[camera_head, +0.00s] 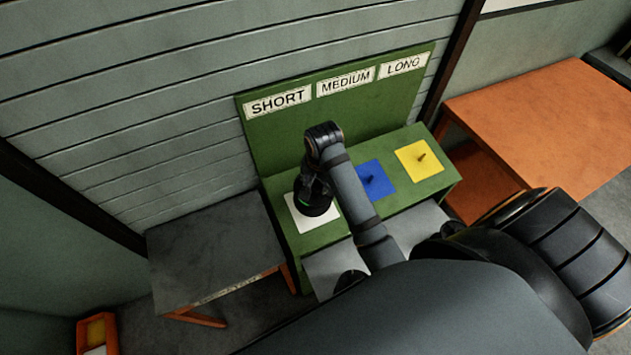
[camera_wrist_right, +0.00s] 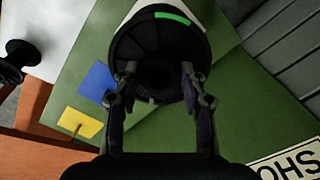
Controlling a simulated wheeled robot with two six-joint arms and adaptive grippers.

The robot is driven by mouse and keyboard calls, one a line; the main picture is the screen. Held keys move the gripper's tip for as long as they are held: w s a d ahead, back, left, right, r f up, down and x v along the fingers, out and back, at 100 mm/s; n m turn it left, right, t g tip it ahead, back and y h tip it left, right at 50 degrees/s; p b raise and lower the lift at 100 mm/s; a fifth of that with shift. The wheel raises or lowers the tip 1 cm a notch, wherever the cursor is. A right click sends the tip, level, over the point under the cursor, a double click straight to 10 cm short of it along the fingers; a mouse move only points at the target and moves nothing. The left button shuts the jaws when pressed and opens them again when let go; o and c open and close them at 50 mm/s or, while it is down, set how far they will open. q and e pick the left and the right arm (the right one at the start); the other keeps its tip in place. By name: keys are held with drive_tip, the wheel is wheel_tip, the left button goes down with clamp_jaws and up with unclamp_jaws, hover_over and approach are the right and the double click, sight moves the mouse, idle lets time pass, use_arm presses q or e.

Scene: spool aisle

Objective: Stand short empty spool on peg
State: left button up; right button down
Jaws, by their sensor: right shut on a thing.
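A black spool (camera_head: 313,208) with a green mark is at the white square (camera_head: 301,223) below the SHORT label (camera_head: 278,103). My right gripper (camera_head: 313,186) is shut on the spool from above. In the right wrist view the gripper (camera_wrist_right: 158,92) has one finger on each side of the dark spool (camera_wrist_right: 132,48), and the green mark shows on its far rim. The spool hides any peg on the white square. I cannot tell whether the spool rests on the square or hangs just above it.
On the green stand (camera_head: 280,232), a blue square (camera_head: 378,184) and a yellow square (camera_head: 413,169) carry pegs to the right. A dark table (camera_head: 205,250) stands left, an orange table (camera_head: 545,120) right. A black object (camera_wrist_right: 22,52) in the wrist view is unclear.

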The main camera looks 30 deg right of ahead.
drive_tip(key=shift+w+f+b, duration=0.2)
drive_tip(key=shift+f+b, duration=0.15)
drive_tip(key=shift+f, duration=0.8)
drive_tip(key=shift+w+f+b, duration=0.2)
drive_tip(key=shift+f+b, duration=0.2)
drive_tip(key=shift+f, duration=0.8)
drive_tip(key=shift+w+f+b, duration=0.2)
drive_tip(key=shift+f+b, duration=0.15)
drive_tip(key=shift+f, duration=0.8)
drive_tip(key=c, duration=0.7)
unclamp_jaws()
drive_tip(key=shift+o, duration=0.2)
drive_tip(key=r, duration=0.2)
drive_tip(key=s+r, duration=0.1)
drive_tip(key=r, duration=0.4)
drive_tip(key=shift+s+r, duration=0.15)
drive_tip(key=shift+r, duration=0.1)
drive_tip(key=shift+f, duration=0.1)
